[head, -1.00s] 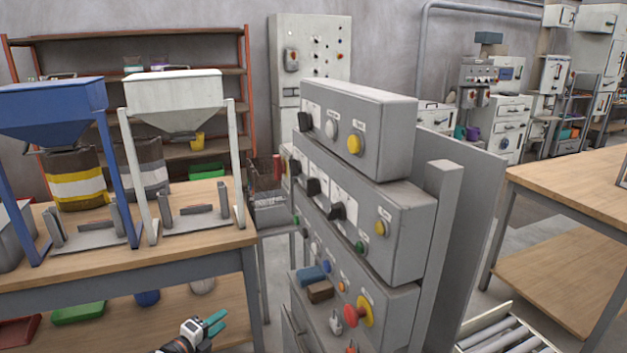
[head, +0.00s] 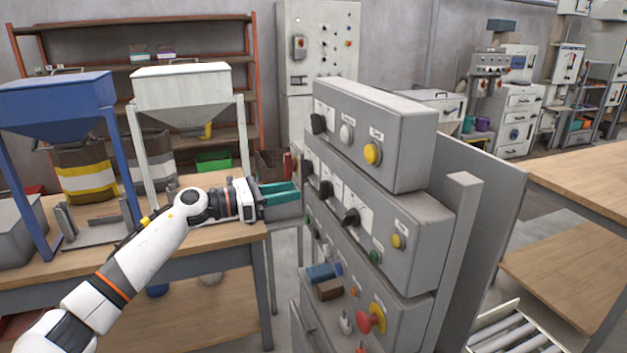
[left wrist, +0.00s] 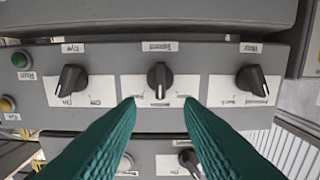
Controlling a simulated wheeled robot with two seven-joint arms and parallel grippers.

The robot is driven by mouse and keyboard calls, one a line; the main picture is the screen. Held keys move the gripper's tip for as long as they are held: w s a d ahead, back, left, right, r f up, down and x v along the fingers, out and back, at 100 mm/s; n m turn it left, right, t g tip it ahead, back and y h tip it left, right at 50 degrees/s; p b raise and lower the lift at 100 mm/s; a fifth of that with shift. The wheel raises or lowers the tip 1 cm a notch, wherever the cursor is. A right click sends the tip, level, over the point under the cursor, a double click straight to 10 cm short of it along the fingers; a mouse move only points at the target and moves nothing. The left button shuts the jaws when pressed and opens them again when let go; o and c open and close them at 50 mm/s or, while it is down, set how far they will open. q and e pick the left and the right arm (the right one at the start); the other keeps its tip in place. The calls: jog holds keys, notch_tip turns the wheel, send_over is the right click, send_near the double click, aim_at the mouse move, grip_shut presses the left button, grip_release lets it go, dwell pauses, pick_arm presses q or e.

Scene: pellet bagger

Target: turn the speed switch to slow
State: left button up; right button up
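The control cabinet's middle panel (head: 390,225) carries three black rotary knobs in a row. In the left wrist view they are a left knob (left wrist: 71,84), a middle knob (left wrist: 159,79) standing straight and a right knob (left wrist: 252,82); the outer two are tilted. The small labels are too blurred to tell which is the speed switch. My left gripper (head: 282,193) has teal fingers pointing at the panel. In the left wrist view the fingers are apart, either side of and below the middle knob, with nothing between them. My right gripper is not in view.
The upper panel has a black knob (head: 318,123) and a yellow button (head: 373,154). A red emergency button (head: 370,320) sticks out lower down. A white hopper (head: 182,95) and a blue hopper (head: 60,108) stand on the wooden table at left. A roller conveyor (head: 510,325) lies at right.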

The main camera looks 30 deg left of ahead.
aim_at(325, 190)
pick_arm(q)
jog(key=p+x, duration=0.2)
jog(key=x, duration=0.4)
jog(key=shift+w+d, duration=0.2)
jog(key=shift+w, duration=0.05)
grip_shut()
